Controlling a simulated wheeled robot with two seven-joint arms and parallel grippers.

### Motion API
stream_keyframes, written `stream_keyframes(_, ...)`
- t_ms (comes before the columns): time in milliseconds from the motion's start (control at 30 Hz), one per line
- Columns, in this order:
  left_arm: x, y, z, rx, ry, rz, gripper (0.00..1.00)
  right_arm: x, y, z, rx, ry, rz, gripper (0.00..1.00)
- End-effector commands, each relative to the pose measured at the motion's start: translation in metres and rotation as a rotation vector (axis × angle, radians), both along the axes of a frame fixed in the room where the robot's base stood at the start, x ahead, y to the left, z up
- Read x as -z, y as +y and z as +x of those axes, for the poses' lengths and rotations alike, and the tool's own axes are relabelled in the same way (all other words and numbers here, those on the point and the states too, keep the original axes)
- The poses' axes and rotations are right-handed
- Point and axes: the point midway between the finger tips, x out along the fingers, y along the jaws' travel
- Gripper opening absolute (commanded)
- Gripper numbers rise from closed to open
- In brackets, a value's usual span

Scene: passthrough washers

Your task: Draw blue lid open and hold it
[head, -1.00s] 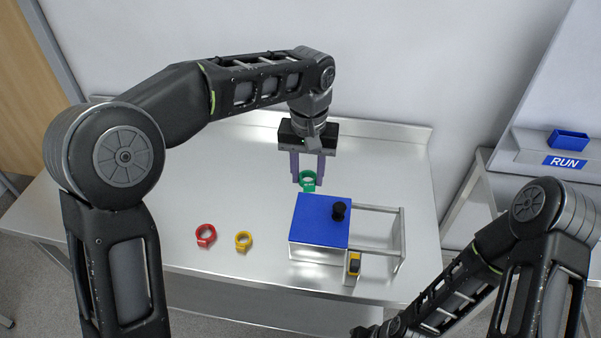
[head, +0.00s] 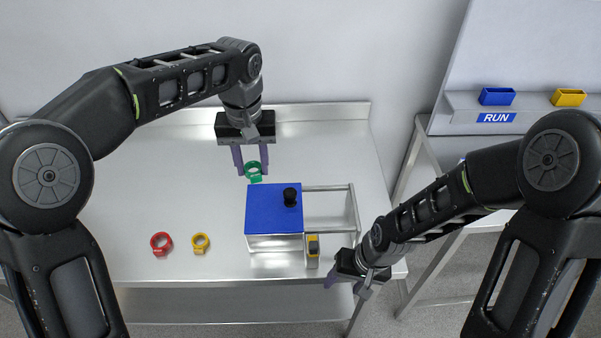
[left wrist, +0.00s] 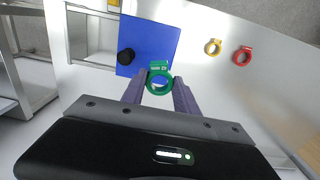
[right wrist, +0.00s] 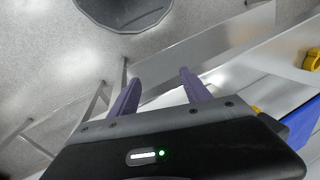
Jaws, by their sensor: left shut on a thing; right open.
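The blue lid (head: 270,209) lies flat over the box on the steel table, and its black knob (head: 291,196) stands near its right edge. Two rails (head: 330,210) extend right from the box, with open space between them. My left gripper (head: 252,168) is behind the box, shut on a green ring (head: 254,172), also visible between its fingers in the left wrist view (left wrist: 159,82). My right gripper (head: 346,290) is open and empty at the table's front right edge, below the rails. In the right wrist view the lid (right wrist: 301,124) shows only at the right edge.
A red ring (head: 160,244) and a yellow ring (head: 200,243) lie left of the box. A yellow and black piece (head: 313,246) is at the box's front right. On the right, a shelf labelled RUN (head: 496,118) holds a blue bin (head: 497,96) and a yellow bin (head: 569,97).

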Motion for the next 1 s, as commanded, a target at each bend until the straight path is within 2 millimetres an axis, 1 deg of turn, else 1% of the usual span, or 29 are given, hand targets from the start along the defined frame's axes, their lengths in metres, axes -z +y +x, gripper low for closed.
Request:
stream_keyframes(33,0.000,0.000,0.000,0.000,0.000,0.000,0.00,-0.022,-0.002,0.012,0.009,-0.032,0.001,0.56)
stream_keyframes(67,0.000,0.000,0.000,0.000,0.000,0.000,0.00,-0.034,-0.005,0.022,0.020,-0.056,0.001,0.56)
stream_keyframes(100,0.000,0.000,0.000,0.000,0.000,0.000,0.00,-0.047,-0.009,0.035,0.034,-0.094,0.000,0.56)
stream_keyframes(200,0.000,0.000,0.000,0.000,0.000,0.000,0.00,-0.078,-0.018,0.063,0.064,-0.179,-0.001,0.56)
stream_keyframes(333,0.000,0.000,0.000,0.000,0.000,0.000,0.00,-0.116,-0.030,0.091,0.099,-0.274,-0.001,0.56)
stream_keyframes(400,0.000,0.000,0.000,0.000,0.000,0.000,0.00,-0.137,-0.030,0.105,0.075,-0.321,-0.008,0.56)
stream_keyframes(467,0.000,0.000,0.000,0.000,0.000,0.000,0.00,-0.151,-0.020,0.117,-0.003,-0.349,-0.028,0.56)
stream_keyframes(600,0.000,0.000,0.000,0.000,0.000,0.000,0.00,-0.175,0.020,0.135,-0.264,-0.386,-0.086,0.56)
stream_keyframes(700,0.000,0.000,0.000,0.000,0.000,0.000,0.00,-0.192,0.048,0.144,-0.429,-0.409,-0.119,0.56)
stream_keyframes(800,0.000,0.000,0.000,0.000,0.000,0.000,0.00,-0.206,0.072,0.147,-0.568,-0.428,-0.146,0.56)
stream_keyframes(900,0.000,0.000,0.000,0.000,0.000,0.000,0.00,-0.214,0.088,0.148,-0.657,-0.437,-0.164,0.56)
stream_keyframes(1000,0.000,0.000,0.000,0.000,0.000,0.000,0.00,-0.218,0.094,0.148,-0.691,-0.441,-0.171,0.56)
